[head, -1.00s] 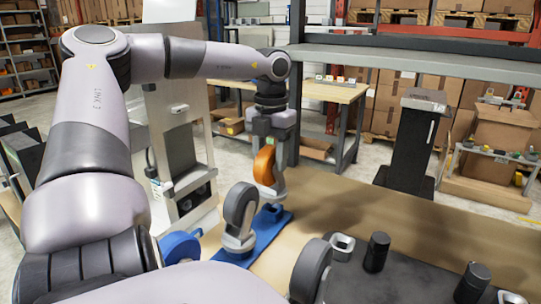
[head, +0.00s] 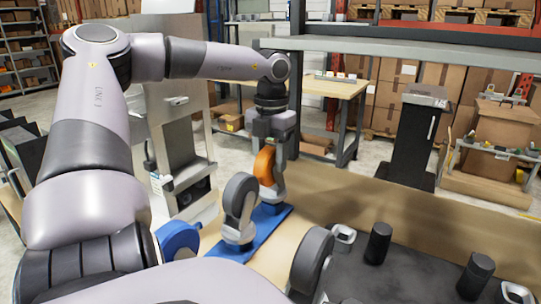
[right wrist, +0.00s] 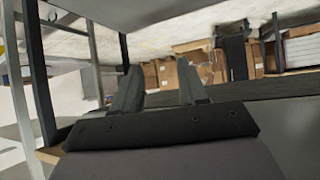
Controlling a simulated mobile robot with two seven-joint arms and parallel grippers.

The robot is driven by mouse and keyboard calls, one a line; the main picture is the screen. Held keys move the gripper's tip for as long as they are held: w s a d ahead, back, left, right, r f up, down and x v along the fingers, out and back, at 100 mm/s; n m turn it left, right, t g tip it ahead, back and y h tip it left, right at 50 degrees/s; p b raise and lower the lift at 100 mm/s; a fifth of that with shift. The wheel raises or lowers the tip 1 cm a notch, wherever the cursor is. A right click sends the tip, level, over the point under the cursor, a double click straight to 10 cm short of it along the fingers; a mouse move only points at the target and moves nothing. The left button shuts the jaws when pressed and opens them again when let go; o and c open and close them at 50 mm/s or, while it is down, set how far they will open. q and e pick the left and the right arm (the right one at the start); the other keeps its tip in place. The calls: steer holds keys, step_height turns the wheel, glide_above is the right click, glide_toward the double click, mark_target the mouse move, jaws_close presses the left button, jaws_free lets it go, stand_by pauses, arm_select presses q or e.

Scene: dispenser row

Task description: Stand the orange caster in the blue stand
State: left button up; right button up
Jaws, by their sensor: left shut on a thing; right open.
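The orange caster (head: 264,166) is upright in the head view, with its wheel toward the top and its grey metal part below. My left gripper (head: 274,142) is above it, pointing down and shut on it. The caster's lower end is at the far part of the blue stand (head: 262,236); I cannot tell whether it is seated or just above. A grey caster (head: 239,198) stands upright on the nearer part of the stand. My right gripper shows only in the right wrist view (right wrist: 160,90), open with nothing between its fingers.
A blue wheel (head: 178,238) is left of the stand, partly hidden by my arm. A dark wheel (head: 311,258) is at front right. Black cylinders (head: 378,243) stand on a dark mat (head: 410,270).

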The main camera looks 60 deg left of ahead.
arm_select(q)
steer(key=shift+f+b, duration=0.35)
steer(key=shift+f, duration=0.2)
steer(key=o, duration=1.4)
step_height(320, 180, up, 7)
steer(key=shift+r, duration=0.1)
